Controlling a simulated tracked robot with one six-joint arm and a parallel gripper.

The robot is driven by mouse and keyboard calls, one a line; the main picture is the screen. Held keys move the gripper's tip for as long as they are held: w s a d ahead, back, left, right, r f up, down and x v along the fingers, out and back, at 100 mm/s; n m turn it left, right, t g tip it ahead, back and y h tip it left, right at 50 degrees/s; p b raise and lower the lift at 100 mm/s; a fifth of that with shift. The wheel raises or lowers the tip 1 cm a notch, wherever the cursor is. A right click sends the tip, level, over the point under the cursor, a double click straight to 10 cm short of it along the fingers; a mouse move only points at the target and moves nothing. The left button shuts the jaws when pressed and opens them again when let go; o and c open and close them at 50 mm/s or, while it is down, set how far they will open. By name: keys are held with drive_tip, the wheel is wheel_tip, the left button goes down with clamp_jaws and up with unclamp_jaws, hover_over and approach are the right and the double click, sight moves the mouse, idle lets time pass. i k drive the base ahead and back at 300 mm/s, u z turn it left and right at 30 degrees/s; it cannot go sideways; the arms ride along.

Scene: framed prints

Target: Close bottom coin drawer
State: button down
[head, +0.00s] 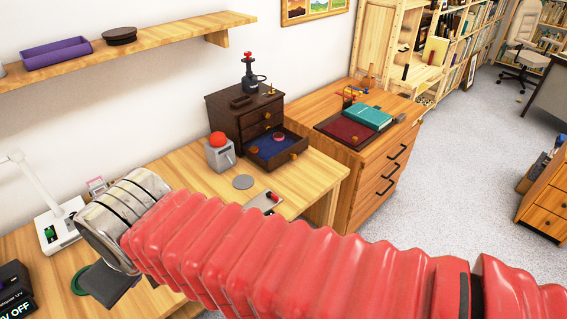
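The small dark brown coin cabinet (226,118) stands at the back of the wooden desk, in the upper middle of the head view. Its bottom coin drawer (293,146) is pulled out toward the right front, showing a blue lining with coins on it. The drawers above it look shut. My red, ribbed arm crosses the foreground and ends at a silver wrist on the left. A dark grey part below that wrist seems to be my gripper (112,284), far to the left of the drawer. Its fingers cannot be made out.
A grey box with a red button (219,152) stands left of the cabinet. A grey disc (243,182) and a small switch panel (265,201) lie in front. A white lamp (58,226) stands at left. A wooden chest (372,167) is at right.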

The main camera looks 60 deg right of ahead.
sight(272, 154)
drive_tip(key=u, duration=0.3)
drive_tip(key=k, duration=1.25)
drive_tip(key=z, duration=0.95)
drive_tip(key=i, duration=1)
drive_tip(key=z, duration=0.05)
